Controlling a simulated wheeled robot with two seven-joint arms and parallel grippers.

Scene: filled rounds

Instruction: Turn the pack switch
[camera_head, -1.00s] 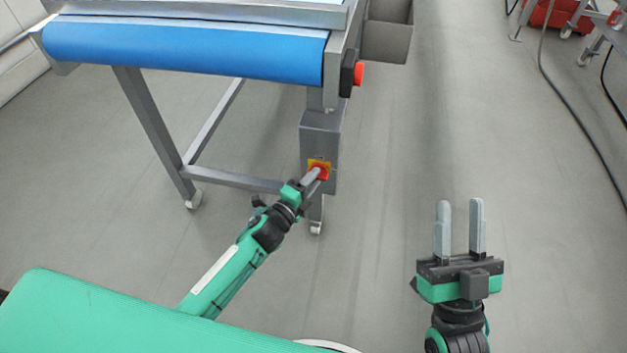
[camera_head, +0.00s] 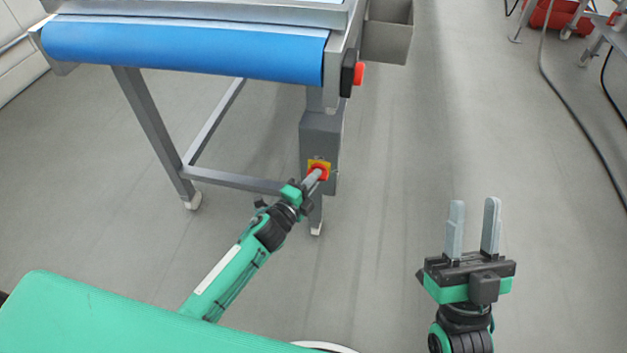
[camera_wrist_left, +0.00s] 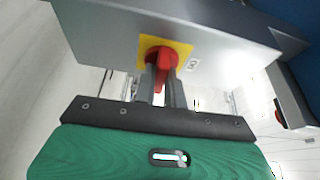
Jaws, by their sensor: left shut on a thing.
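The pack switch (camera_head: 319,169) is a red rotary knob on a yellow plate, on the grey box of the conveyor's leg. In the left wrist view the red knob (camera_wrist_left: 160,62) stands in front of its yellow plate (camera_wrist_left: 183,50), its handle roughly upright and slightly tilted. My left gripper (camera_head: 313,178) is shut on the switch handle; its fingers (camera_wrist_left: 162,88) flank the handle and hide part of it. My right gripper (camera_head: 474,228) is open and empty, over the floor at the right, well away from the switch.
The conveyor has a blue belt (camera_head: 185,52) above the switch. A red button (camera_head: 359,74) sits on its corner, beside a grey bin (camera_head: 388,42). Metal legs and a crossbar (camera_head: 235,181) stand left of the switch box.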

